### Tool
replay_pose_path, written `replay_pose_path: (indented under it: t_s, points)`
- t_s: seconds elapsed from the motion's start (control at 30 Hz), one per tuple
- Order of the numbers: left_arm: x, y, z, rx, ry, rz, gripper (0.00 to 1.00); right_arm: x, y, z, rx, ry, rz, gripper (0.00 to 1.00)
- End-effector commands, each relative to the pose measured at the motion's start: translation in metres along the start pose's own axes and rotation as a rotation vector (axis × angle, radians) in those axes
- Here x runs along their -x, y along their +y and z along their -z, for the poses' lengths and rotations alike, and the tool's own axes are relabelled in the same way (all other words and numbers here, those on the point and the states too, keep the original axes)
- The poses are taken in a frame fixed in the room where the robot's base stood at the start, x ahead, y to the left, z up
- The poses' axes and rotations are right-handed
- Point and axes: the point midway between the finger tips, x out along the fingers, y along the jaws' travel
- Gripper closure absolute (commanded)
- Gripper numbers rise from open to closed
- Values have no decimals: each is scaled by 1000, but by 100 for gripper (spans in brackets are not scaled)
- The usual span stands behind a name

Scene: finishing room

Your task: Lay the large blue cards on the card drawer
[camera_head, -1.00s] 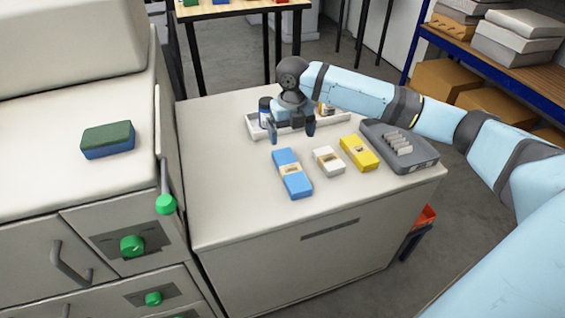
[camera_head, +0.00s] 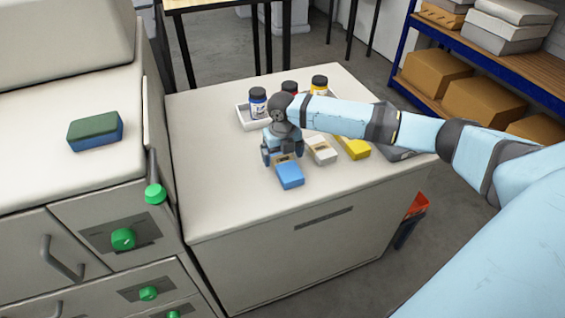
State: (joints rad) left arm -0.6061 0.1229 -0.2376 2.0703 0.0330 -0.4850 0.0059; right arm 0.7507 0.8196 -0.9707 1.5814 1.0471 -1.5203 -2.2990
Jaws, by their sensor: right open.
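The large blue cards (camera_head: 290,177) are a blue pack with a tan label, lying flat on the light table (camera_head: 225,205). My right gripper (camera_head: 283,158) is open, fingers pointing down, over the far part of the pack and hiding it. One finger shows on each side of the pack; I cannot tell whether they touch it. No part is clearly marked as the card drawer; a grey tray (camera_head: 398,154) at the table's right side is mostly hidden behind my right arm. My left gripper is not in view.
A white pack (camera_head: 320,150) and a yellow pack (camera_head: 355,149) lie just right of the blue one. Behind stands a white tray (camera_head: 243,118) with jars. A green-and-blue block (camera_head: 95,132) sits on the left machine. The table's front left is clear.

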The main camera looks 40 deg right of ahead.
Motion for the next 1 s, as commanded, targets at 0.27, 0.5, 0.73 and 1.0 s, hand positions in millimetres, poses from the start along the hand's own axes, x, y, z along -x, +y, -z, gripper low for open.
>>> replay_pose_path:
  t_s: [0.27, 0.5, 0.73, 1.0]
  points:
    - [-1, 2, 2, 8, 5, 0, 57, -10, 0, 0, 0, -1, 1, 6]
    - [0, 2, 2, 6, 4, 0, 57, -10, 0, 0, 0, -1, 1, 55]
    - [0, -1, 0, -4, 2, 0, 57, -10, 0, 0, 0, -1, 0, 73]
    - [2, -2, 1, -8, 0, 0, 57, 3, 0, 0, 0, -3, -1, 73]
